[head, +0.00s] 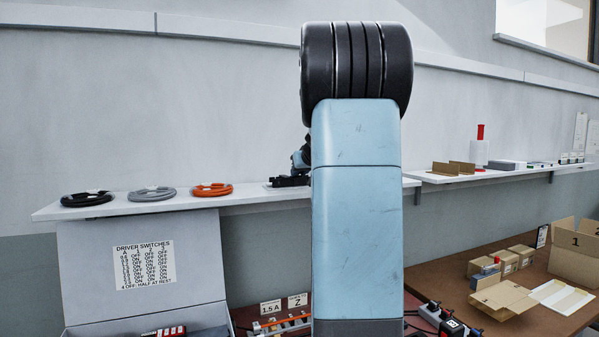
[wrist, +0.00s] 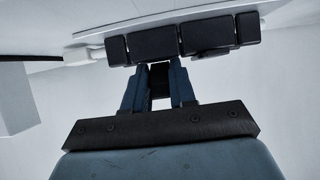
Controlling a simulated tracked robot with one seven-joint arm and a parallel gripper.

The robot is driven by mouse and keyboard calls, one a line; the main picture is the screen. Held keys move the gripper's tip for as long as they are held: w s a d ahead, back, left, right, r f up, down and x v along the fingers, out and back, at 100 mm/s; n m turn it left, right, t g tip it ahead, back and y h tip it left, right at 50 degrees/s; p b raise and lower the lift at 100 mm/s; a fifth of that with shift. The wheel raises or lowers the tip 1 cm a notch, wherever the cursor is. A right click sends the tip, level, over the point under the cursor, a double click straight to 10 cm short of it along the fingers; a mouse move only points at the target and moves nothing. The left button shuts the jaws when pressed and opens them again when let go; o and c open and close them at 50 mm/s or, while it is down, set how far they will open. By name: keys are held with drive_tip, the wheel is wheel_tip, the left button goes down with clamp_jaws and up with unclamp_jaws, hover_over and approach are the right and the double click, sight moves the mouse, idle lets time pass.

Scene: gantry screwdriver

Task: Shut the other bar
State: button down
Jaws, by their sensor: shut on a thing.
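My gripper shows in the wrist view (wrist: 157,72), with two blue fingers close together and broad black pads at their ends. It is shut on a small dark thing (wrist: 160,76) that I cannot identify. In the head view my arm hides most of the gripper; its dark end (head: 290,181) is at the wall shelf, left of my arm. No bar can be clearly told. A low device with orange and pale strips (head: 280,324) stands at the bottom, partly hidden by my arm and cut off by the picture edge.
The wall shelf (head: 135,207) carries black (head: 86,198), grey (head: 152,193) and orange (head: 212,189) rings. A grey case with a switch chart (head: 143,264) stands below. Signs read 1.5 A (head: 270,307) and Z (head: 298,300). Cartons (head: 577,252) stand on the brown bench at right.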

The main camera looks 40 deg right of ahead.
idle(0.3)
drive_tip(key=c, duration=0.9)
unclamp_jaws()
drive_tip(key=v, duration=1.4)
drive_tip(key=shift+f, duration=0.1)
